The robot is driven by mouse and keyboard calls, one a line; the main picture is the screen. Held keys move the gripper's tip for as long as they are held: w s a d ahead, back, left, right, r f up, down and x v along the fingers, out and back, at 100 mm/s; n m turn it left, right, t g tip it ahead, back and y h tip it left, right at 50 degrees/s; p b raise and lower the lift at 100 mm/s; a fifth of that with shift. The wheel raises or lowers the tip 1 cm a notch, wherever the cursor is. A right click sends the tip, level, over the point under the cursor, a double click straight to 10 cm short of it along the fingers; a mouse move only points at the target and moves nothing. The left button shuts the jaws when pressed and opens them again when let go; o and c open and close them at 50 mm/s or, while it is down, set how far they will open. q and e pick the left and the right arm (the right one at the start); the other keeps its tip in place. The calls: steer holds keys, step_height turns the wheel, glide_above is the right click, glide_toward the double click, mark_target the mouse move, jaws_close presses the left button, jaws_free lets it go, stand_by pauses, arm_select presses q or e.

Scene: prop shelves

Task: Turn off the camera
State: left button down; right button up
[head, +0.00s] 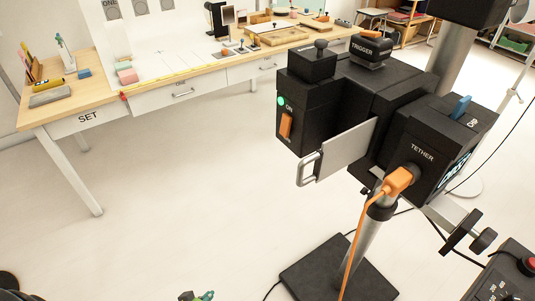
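The black camera (395,85) stands on a metal stand at the right. On its left face is an orange switch (286,126) below the label "ON", with a green light (281,101) lit above it. An orange plug (398,181) sits in the part marked "TETHER", and its cable hangs down. A silver plate with a handle (335,152) sticks out from the camera's side. Only a small tip of my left gripper (197,296) shows at the bottom edge, below and apart from the camera; its opening is hidden. My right gripper is out of view.
A long wooden-topped table (165,90) with drawers and small items runs along the back left. The stand's black base (340,270) is on the floor. A dark control box with a red button (508,275) is at the lower right. The floor left of the camera is clear.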

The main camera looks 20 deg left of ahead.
arm_select(q)
steer(key=w+r+t+h+b, duration=0.2)
steer(key=w+r+t, duration=0.4)
steer(key=r, duration=0.7)
steer(key=w+r+t+h+b, duration=0.25)
steer(key=w+r, duration=0.45)
steer(key=r, duration=0.6)
steer(key=s+d+r+m+h, duration=0.2)
steer(key=r+h, duration=0.1)
steer(key=r, duration=0.4)
steer(key=s+d+r+m+t+h+b, duration=0.1)
steer(key=s+d+r+m+h, duration=0.1)
steer(key=r, duration=0.6)
steer(key=s+d+r+m+t+h, duration=0.1)
steer(key=s+d+r+m+h, duration=0.2)
steer(key=r+h, duration=0.3)
steer(key=shift+r+m+b, duration=0.3)
steer(key=shift+r, duration=0.4)
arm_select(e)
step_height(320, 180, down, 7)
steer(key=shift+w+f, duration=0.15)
arm_select(q)
steer(key=shift+w+d, duration=0.1)
steer(key=shift+w, duration=0.05)
